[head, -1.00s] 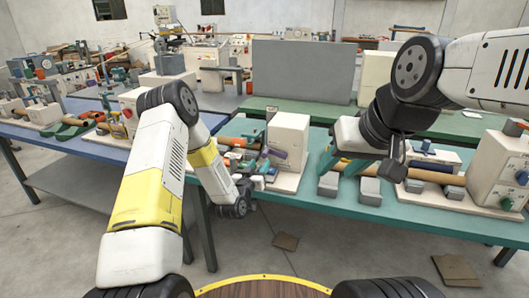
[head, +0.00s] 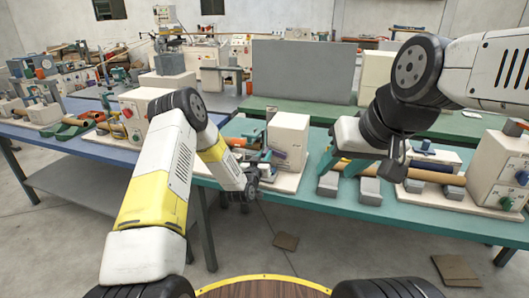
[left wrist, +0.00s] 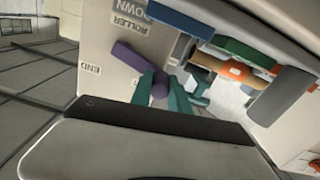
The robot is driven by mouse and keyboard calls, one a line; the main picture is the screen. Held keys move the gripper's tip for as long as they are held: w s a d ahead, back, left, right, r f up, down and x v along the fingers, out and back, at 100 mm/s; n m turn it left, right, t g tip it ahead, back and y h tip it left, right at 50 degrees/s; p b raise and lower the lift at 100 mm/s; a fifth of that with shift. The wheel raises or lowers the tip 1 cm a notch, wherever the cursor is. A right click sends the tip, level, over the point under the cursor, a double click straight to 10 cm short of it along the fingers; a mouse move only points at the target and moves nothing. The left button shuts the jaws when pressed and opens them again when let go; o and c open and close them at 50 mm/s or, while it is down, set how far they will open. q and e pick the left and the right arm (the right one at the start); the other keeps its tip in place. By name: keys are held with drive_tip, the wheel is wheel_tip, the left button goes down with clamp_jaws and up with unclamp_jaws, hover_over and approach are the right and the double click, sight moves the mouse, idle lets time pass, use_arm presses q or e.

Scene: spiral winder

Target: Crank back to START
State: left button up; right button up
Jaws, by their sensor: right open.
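The winder machine's white housing (head: 290,138) stands on the teal table. The left wrist view shows its white panel (left wrist: 110,40) upside down, with END and ROLLER DOWN labels. A purple crank arm (left wrist: 131,58) slants across that panel, ending in a round purple knob (left wrist: 160,87). My left gripper (head: 250,190) is low in front of the machine. In the left wrist view its teal fingers (left wrist: 161,90) lie on either side of the knob; whether they press on it I cannot tell. My right gripper (head: 340,166) is open above the table. I read no START label.
Grey blocks (head: 369,189) and a brown roller (head: 432,174) lie to the right, beside a white control box (head: 500,168). A blue table (head: 90,140) with other machines is at the left. Brown scraps (head: 286,241) lie on the floor.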

use_arm(q)
clamp_jaws()
idle(1.0)
drive_tip(key=shift+r+m, duration=0.2)
drive_tip(key=shift+m, duration=0.3)
drive_tip(key=o, duration=0.7)
unclamp_jaws()
drive_tip(key=shift+o, duration=0.2)
drive_tip(key=shift+s, duration=0.1)
drive_tip(key=v, duration=0.7)
drive_tip(key=shift+s, duration=0.3)
